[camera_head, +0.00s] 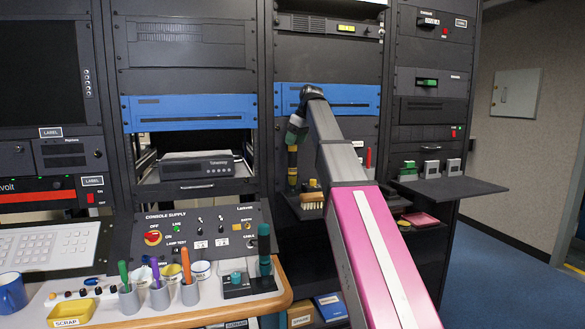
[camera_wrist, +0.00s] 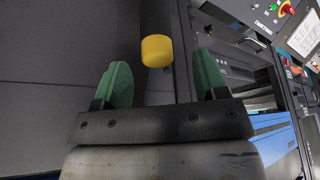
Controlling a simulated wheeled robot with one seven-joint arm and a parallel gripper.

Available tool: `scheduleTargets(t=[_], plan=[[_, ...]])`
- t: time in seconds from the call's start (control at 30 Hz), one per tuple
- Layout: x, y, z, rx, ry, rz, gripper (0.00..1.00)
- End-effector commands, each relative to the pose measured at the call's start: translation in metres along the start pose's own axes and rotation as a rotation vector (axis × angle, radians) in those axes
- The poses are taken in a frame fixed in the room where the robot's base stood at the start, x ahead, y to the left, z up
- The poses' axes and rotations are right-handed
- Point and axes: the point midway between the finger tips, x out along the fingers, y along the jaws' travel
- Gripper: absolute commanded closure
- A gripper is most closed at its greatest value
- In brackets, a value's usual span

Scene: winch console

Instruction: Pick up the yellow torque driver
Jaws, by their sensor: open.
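The yellow torque driver (camera_head: 292,160) stands upright at the left end of a dark shelf in the middle rack, in the head view. It looks dark with yellow parts. In the wrist view a yellow end (camera_wrist: 157,51) on a dark shaft shows ahead of and between the fingertips. My gripper (camera_head: 295,132) is close above the driver in the head view. Its two green fingers (camera_wrist: 162,78) are wide apart with nothing held between them. The driver's lower end is partly hard to make out, and contact with the fingers cannot be told.
A brush (camera_head: 312,200) sits on the same shelf, right of the driver. A red-handled tool (camera_head: 368,158) stands farther right, beyond my arm. A teal-topped tool (camera_head: 264,247) stands on the front desk beside several cups with coloured handles. Blue rack panels (camera_head: 345,98) lie behind the gripper.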

Motion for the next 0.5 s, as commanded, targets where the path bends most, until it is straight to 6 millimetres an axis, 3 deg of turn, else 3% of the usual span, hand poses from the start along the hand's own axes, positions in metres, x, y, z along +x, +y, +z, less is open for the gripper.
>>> scheduleTargets(t=[0.33, 0.5], plan=[[0.043, 0.003, 0.0, -0.001, -0.001, -0.001, 0.34], [0.05, 0.004, -0.001, -0.001, 0.0, 0.0, 0.34]])
